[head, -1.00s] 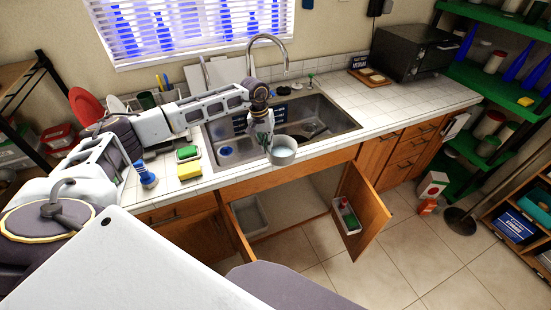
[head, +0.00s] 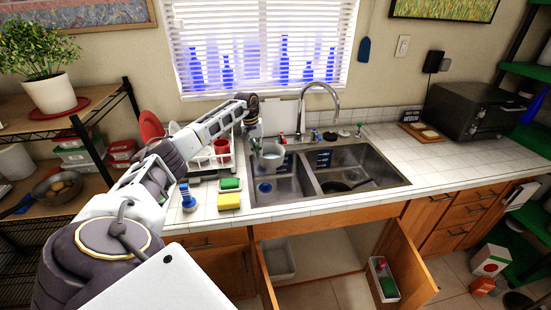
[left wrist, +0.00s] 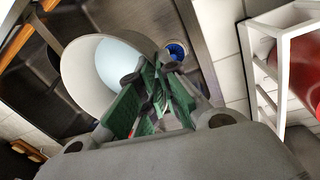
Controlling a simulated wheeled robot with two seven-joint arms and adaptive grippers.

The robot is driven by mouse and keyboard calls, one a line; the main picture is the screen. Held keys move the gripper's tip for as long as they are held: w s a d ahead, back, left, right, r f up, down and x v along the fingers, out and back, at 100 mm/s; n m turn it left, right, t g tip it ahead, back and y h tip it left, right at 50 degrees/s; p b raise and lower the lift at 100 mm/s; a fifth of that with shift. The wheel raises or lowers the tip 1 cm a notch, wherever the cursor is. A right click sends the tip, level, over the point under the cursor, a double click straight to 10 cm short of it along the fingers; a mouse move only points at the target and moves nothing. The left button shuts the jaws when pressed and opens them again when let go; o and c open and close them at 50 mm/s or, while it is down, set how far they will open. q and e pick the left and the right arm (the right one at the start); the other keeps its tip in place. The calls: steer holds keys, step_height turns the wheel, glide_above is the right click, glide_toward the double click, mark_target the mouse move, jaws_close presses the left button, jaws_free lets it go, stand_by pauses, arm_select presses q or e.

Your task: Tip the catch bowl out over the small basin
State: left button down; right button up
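The catch bowl (head: 271,160), a pale grey round bowl, hangs in the air above the left part of the sink. The small basin (head: 290,188) is the left compartment, with a blue drain strainer (head: 264,187) at its bottom. My left gripper (head: 256,146) is at the bowl's left side. In the left wrist view, the green fingers of my left gripper (left wrist: 150,95) are closed on the rim of the bowl (left wrist: 82,72). The strainer (left wrist: 177,50) shows beside the bowl there. The bowl looks roughly upright; its contents cannot be made out. My right gripper is not in view.
The larger basin (head: 385,180) holds a dark pan. A tall faucet (head: 335,100) stands behind the sink. A dish rack with a red cup (head: 221,146) is to the left.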

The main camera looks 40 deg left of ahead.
arm_select(q)
steer(key=shift+m, duration=0.3)
steer(key=shift+s+a+f, duration=0.1)
steer(key=shift+s+a, duration=0.25)
steer(key=shift+a, duration=0.3)
steer(key=shift+s+a+r, duration=0.1)
steer(key=shift+s+a, duration=0.3)
steer(key=shift+a, duration=0.2)
steer(key=shift+s+a+f, duration=0.1)
steer(key=shift+s+a, duration=0.25)
steer(key=shift+a, duration=0.3)
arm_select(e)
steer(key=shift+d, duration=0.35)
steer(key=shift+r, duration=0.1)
arm_select(q)
steer(key=r+y+p, duration=0.1)
steer(key=y, duration=0.1)
steer(key=d+r+g+y, duration=0.1)
steer(key=r+y, duration=0.1)
steer(key=y, duration=0.1)
steer(key=shift+w+d+r+y+p, duration=0.1)
steer(key=shift+w+d+y+p, duration=0.05)
steer(key=shift+y+p, duration=0.2)
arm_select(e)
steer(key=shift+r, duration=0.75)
arm_select(q)
steer(key=shift+g, duration=0.3)
